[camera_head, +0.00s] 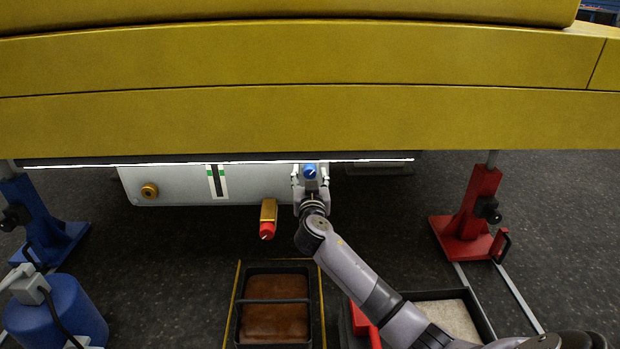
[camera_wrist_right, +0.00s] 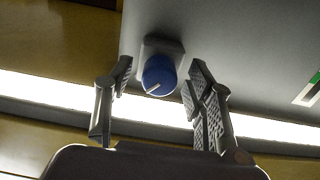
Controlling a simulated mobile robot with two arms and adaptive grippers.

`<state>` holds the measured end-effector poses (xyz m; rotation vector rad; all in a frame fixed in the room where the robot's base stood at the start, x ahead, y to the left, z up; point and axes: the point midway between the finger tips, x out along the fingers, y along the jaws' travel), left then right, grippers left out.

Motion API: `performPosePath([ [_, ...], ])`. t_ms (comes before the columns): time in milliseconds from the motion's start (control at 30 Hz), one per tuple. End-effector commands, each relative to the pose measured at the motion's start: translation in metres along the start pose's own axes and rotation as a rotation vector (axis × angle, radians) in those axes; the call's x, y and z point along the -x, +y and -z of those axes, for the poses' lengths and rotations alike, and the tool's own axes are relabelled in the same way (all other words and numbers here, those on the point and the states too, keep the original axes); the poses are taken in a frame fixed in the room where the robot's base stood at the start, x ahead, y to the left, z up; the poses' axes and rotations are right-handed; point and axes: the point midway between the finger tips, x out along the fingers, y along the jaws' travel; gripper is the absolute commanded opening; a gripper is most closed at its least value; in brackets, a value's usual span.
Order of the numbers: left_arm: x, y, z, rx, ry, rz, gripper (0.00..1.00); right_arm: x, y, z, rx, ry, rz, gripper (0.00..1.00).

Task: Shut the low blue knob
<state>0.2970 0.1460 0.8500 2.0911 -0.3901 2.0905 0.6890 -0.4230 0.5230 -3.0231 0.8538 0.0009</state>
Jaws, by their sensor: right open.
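The low blue knob (camera_head: 310,170) is on the white panel (camera_head: 175,184) under the yellow boom. In the right wrist view the blue knob (camera_wrist_right: 159,75) is round, with a pale pointer line slanting toward the lower left, on a grey square mount. My right gripper (camera_head: 310,176) is open in front of the knob. In the right wrist view its fingers (camera_wrist_right: 158,82) stand to either side of the knob, with gaps between; I cannot tell whether they reach around it. My left gripper is not in view.
A red-tipped brass valve (camera_head: 267,219) hangs left of my right gripper. A brass knob (camera_head: 149,191) is at the panel's left. The yellow boom (camera_head: 300,70) spans above. Blue (camera_head: 45,225) and red (camera_head: 470,215) stands flank it. Trays (camera_head: 235,312) lie below.

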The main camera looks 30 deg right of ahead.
Motion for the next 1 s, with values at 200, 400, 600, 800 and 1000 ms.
performPosePath([
  [200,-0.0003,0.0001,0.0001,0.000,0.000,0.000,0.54,0.0003,-0.0002,0.0001,0.000,0.000,0.001,0.45],
  [400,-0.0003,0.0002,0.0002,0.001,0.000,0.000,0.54,0.0005,-0.0002,0.0000,0.000,0.000,0.001,0.31],
  [600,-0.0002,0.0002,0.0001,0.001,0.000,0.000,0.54,0.0006,-0.0003,-0.0001,0.000,0.000,0.001,0.18],
  [800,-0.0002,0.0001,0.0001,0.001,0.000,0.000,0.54,0.0006,-0.0004,-0.0001,0.000,0.000,0.001,0.05],
  [1000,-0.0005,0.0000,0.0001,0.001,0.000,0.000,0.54,0.0007,-0.0005,-0.0001,0.005,0.000,0.001,0.01],
])
